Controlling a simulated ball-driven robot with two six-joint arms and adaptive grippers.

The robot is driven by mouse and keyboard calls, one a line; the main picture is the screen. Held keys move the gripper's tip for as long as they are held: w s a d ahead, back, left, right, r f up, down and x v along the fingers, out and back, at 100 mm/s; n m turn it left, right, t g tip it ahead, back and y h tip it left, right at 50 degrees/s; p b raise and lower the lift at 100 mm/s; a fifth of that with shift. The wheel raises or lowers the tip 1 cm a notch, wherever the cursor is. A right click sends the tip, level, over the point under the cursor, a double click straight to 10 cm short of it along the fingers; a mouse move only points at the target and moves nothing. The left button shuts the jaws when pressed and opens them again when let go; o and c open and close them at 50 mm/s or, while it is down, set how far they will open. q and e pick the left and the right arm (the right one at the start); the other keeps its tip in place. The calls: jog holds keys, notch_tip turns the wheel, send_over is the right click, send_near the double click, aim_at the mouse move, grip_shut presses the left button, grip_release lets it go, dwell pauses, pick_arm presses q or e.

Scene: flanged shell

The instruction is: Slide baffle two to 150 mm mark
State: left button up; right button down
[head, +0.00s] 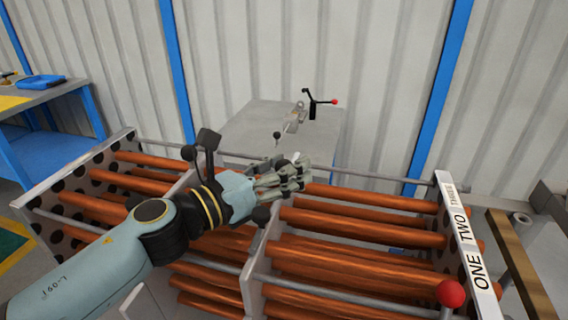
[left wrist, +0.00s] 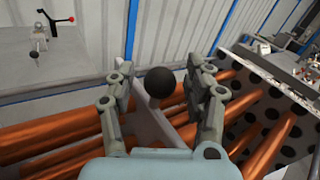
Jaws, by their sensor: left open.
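My left gripper (head: 290,178) is open above the copper tube bundle in the head view. In the left wrist view a black ball knob (left wrist: 160,84) shows between the spread fingers, with a gap on each side. A pale baffle plate edge (left wrist: 153,118) runs just beside the knob. In the head view one grey baffle (head: 252,282) stands across the tubes just below the gripper; another (head: 181,186) stands farther left, partly behind my arm. I cannot tell which is baffle two. No 150 mm mark is readable. My right gripper is out of view.
Copper tubes (head: 360,228) run sideways to a right-hand bar labelled ONE, TWO, THREE (head: 465,240). A red ball (head: 451,293) sits near its front. A perforated plate (head: 80,185) stands at the left. A grey table (head: 240,125) with a red-tipped handle (head: 320,101) is behind.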

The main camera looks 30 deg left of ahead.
pick_arm(q)
jog(key=shift+c, duration=0.2)
grip_shut()
jog(key=shift+w, duration=0.1)
